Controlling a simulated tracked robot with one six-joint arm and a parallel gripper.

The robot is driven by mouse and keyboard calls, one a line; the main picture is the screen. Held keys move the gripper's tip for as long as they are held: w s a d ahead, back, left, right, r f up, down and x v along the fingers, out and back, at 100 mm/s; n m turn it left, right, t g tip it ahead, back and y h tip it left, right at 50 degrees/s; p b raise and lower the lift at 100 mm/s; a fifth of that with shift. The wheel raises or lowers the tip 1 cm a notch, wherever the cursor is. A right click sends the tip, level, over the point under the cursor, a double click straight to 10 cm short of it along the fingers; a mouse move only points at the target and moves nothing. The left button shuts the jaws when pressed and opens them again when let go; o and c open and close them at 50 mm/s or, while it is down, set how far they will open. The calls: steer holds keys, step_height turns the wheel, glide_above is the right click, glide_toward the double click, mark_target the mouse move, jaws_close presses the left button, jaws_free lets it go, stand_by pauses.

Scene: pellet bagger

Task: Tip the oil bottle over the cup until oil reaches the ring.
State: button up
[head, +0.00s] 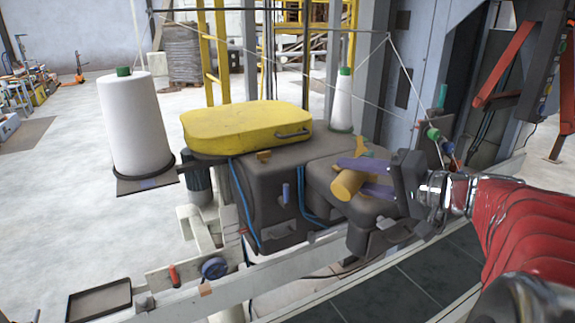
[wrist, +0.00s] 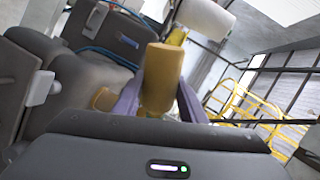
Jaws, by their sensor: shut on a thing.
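My gripper (head: 352,176) is shut on an amber oil bottle (head: 347,185) above the dark machine housing at the right. The bottle leans, its wide end toward the lower left and a narrower yellow part sticking up behind the upper finger. In the wrist view the bottle (wrist: 163,72) stands between the two purple fingers (wrist: 160,92). A small amber rounded thing (wrist: 103,98), perhaps the cup, sits on the housing just left of the left finger, apart from the bottle. I cannot make out a ring, an oil level or any oil running.
A yellow cover (head: 245,127) lies on the machine. A large white thread cone (head: 135,120) stands left and a smaller one (head: 342,102) behind the gripper, with threads strung overhead. A dark tray (head: 100,300) is at the lower left. Blue cables run down the housing.

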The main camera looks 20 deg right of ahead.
mark_target(368, 156)
stand_by(0.3)
steer(key=shift+d, duration=0.1)
steer(key=shift+d+r+n+t+h, duration=0.1)
steer(key=shift+d+n+t+h, duration=0.05)
steer(key=shift+n, duration=0.45)
steer(key=shift+d+r+n+t+h, duration=0.1)
steer(key=shift+d+n+t+h, duration=0.05)
steer(key=shift+n, duration=0.45)
steer(key=shift+w, duration=0.1)
steer(key=shift+w+d+r+n, duration=0.15)
steer(key=shift+d+r+n, duration=0.2)
steer(key=shift+r+n, duration=0.25)
steer(key=shift+w+d+r+n+t+h, duration=0.25)
steer(key=shift+w+d+r+n+t, duration=0.25)
steer(key=shift+n, duration=0.65)
steer(key=shift+w+d+r+n+t+h, duration=0.25)
steer(key=shift+d+r+n, duration=0.4)
steer(key=shift+n, duration=0.5)
steer(key=shift+s+f, duration=0.1)
